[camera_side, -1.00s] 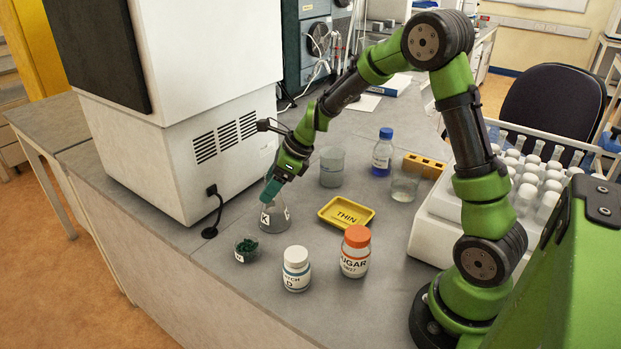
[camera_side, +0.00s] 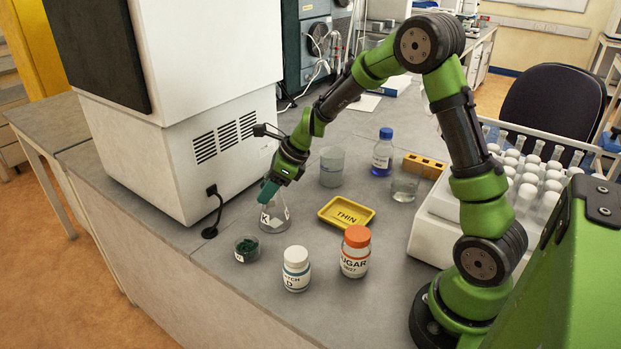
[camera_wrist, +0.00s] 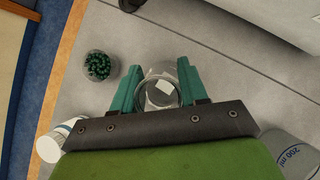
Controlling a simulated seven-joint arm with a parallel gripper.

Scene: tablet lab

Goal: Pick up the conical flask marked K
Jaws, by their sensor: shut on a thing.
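The conical flask marked K (camera_side: 274,219) is clear glass with a white label and stands upright on the grey bench, beside the white machine. My gripper (camera_side: 268,191) is at its upper part, coming down from above at a slant. In the wrist view the teal fingers of my gripper (camera_wrist: 157,90) are on both sides of the flask (camera_wrist: 160,88), shut on it. The fingers hide part of the flask's neck in the side view.
A small dish with green contents (camera_side: 247,249) is close in front-left of the flask. A white-capped jar (camera_side: 296,269), an orange-capped sugar jar (camera_side: 355,252) and a yellow tray (camera_side: 346,213) stand to the right. A beaker (camera_side: 332,166) is behind. The white machine (camera_side: 205,150) borders the left.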

